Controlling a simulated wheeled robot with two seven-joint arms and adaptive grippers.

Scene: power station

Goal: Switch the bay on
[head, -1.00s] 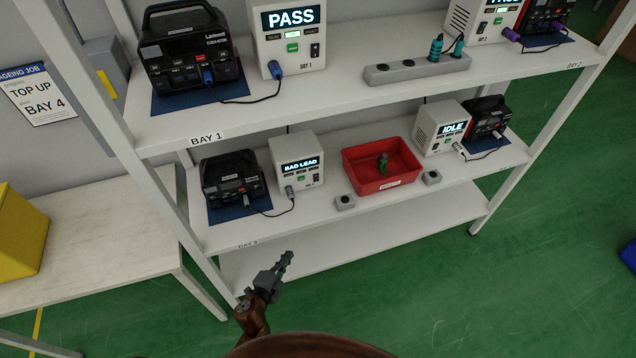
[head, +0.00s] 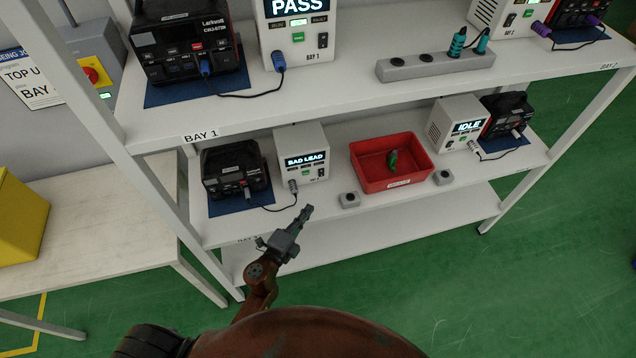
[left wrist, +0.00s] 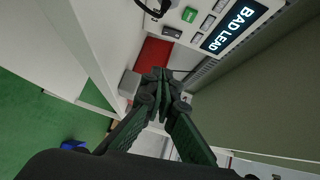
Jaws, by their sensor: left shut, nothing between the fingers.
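My left gripper (head: 305,213) is shut and empty, in front of the lower shelf's front edge. Behind it stands a white tester (head: 301,163) reading BAD LEAD, with a green button and a small dark switch. Its panel also fills the top of the left wrist view (left wrist: 212,22), beyond my fingertips, apart from them. At the lower right a white tester (head: 455,128) reads IDLE, its lead running to a black power pack (head: 507,113). On the upper shelf a tester (head: 296,32) reads PASS. My right gripper is not in view.
A red bin (head: 366,177) with a green item, and two small grey socket blocks (head: 349,200) (head: 443,177), are on the lower shelf. A grey wall box with a red knob (head: 92,75) is at the left. A job card (head: 28,80) hangs beside it.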

